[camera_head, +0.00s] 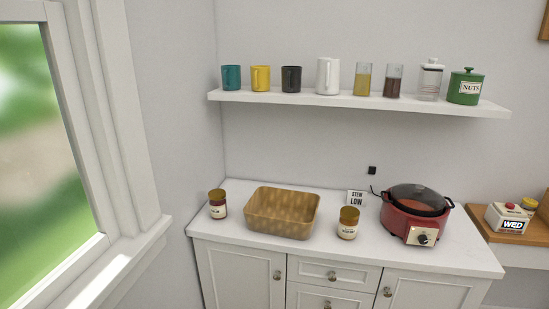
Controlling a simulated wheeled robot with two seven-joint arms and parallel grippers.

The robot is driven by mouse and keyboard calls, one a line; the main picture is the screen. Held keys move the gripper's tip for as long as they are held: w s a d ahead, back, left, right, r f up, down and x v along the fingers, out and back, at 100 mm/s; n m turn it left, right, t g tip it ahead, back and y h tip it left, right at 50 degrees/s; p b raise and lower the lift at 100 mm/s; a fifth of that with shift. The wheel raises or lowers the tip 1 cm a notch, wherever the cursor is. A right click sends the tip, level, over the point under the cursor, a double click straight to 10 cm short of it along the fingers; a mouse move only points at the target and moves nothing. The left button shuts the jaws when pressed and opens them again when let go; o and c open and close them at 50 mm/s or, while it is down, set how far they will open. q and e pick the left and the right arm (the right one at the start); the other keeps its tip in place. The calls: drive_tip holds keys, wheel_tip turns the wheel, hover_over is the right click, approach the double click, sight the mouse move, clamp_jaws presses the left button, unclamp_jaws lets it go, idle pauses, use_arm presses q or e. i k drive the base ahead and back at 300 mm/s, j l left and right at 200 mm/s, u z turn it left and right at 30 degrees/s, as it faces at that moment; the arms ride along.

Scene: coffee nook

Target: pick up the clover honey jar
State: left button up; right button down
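Two small jars with gold lids stand upright on the white counter. One jar (348,223) has pale sides and a light label, between the basket and the red cooker. The other jar (218,204) has dark red contents and a light label, left of the basket. The print on both labels is too small to read, so I cannot tell for sure which is the clover honey jar. Neither of my grippers is in view.
A woven basket (282,212) sits between the jars. A red slow cooker (415,212) and a "STEW LOW" card (356,198) are at right. A shelf (300,97) above holds mugs, glasses and canisters. A "WED" box (507,217) stands on a wooden surface.

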sight(349, 218)
drive_tip(key=z, duration=0.8)
drive_tip(key=i+l+z, duration=0.1)
drive_tip(key=i+z, duration=0.15)
drive_tip(key=z, duration=0.15)
drive_tip(key=i+z, duration=0.2)
drive_tip(key=z, duration=0.25)
